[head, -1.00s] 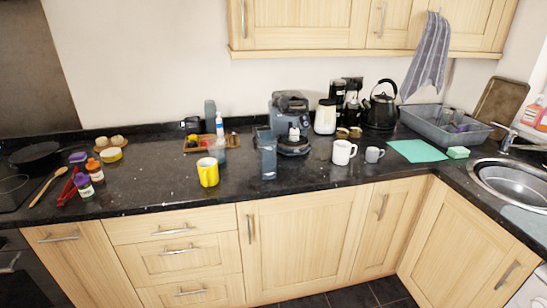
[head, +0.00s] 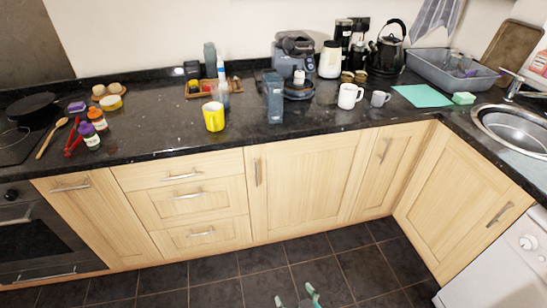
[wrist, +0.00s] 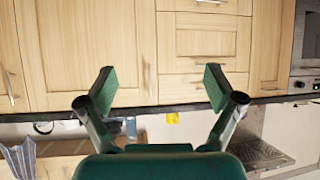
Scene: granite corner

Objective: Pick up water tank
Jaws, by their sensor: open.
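The water tank (head: 273,97), a tall translucent blue-grey container, appears to be the one standing upright on the dark counter. It is in front of the grey coffee machine (head: 296,60), left of a white mug. My gripper (head: 296,297) shows at the bottom edge of the head view, over the floor and well away from the tank. In the wrist view my gripper (wrist: 160,82) has its two green fingers wide apart with nothing between them. That view looks upside down, with cabinet fronts beyond the fingers.
A yellow mug (head: 213,116) stands left of the tank. A white mug (head: 349,96) and a grey mug (head: 380,98) stand to its right. A small wooden tray (head: 205,91) with bottles is behind the yellow mug. The floor before the cabinets is clear.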

